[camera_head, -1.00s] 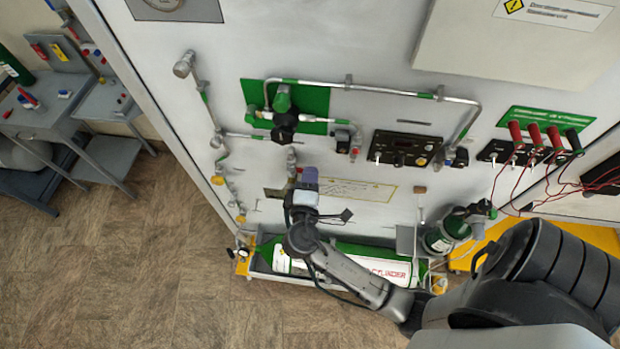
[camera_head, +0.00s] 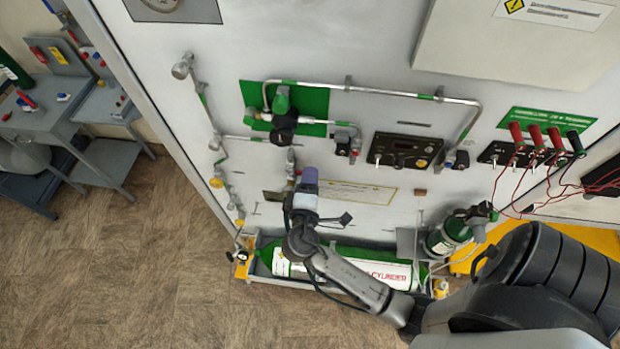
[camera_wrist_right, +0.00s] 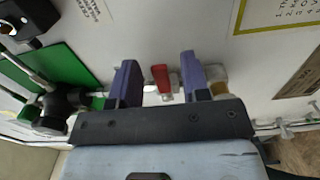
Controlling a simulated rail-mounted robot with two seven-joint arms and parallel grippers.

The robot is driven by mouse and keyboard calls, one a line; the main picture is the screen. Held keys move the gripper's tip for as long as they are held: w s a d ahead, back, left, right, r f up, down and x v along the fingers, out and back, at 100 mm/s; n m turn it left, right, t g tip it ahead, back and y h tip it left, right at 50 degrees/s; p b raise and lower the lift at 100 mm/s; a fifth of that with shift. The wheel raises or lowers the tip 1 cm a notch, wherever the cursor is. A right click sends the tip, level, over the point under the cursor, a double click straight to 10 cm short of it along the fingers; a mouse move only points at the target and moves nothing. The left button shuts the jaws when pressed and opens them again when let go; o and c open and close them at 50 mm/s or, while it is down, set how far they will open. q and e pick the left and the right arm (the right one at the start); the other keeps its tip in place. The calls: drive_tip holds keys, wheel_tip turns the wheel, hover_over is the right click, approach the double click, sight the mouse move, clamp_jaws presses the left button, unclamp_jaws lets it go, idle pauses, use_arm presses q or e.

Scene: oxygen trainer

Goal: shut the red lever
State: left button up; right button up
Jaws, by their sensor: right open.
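The red lever (camera_wrist_right: 161,77) shows in the right wrist view as a short red handle on a silver fitting. It sits on the pipework of the white panel. In the head view a small bit of red (camera_head: 298,171) shows just beside my right gripper's tip. My right gripper (camera_head: 309,178) is close to the panel, with purple fingers. In the wrist view my right gripper (camera_wrist_right: 159,66) is open, and the lever lies between its two fingers with a gap on each side. I cannot tell how deep the lever is between them. My left gripper is not in view.
A black-knobbed valve (camera_head: 284,122) on a green plate (camera_head: 313,105) is above the gripper. A control box (camera_head: 407,151) and red plugs (camera_head: 535,133) with hanging wires are to the right. A green and white cylinder (camera_head: 345,264) lies below. Floor at left is clear.

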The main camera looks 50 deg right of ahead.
drive_tip(key=b+v, duration=0.1)
drive_tip(key=v, duration=1.1)
idle(0.5)
drive_tip(key=s+d+f+m+g+y, duration=0.3)
drive_tip(key=s+d+f+g+y, duration=0.15)
drive_tip(key=s+f+y, duration=0.35)
drive_tip(key=s+a+f+m+g+y, duration=0.1)
drive_tip(key=s+a+f+g+y, duration=0.15)
drive_tip(key=s+y, duration=0.35)
wheel_tip(320, 180, up, 17)
drive_tip(key=a+t+y+p, duration=0.1)
drive_tip(key=p, duration=1.5)
drive_tip(key=shift+w+p, duration=0.35)
drive_tip(key=shift+w, duration=0.1)
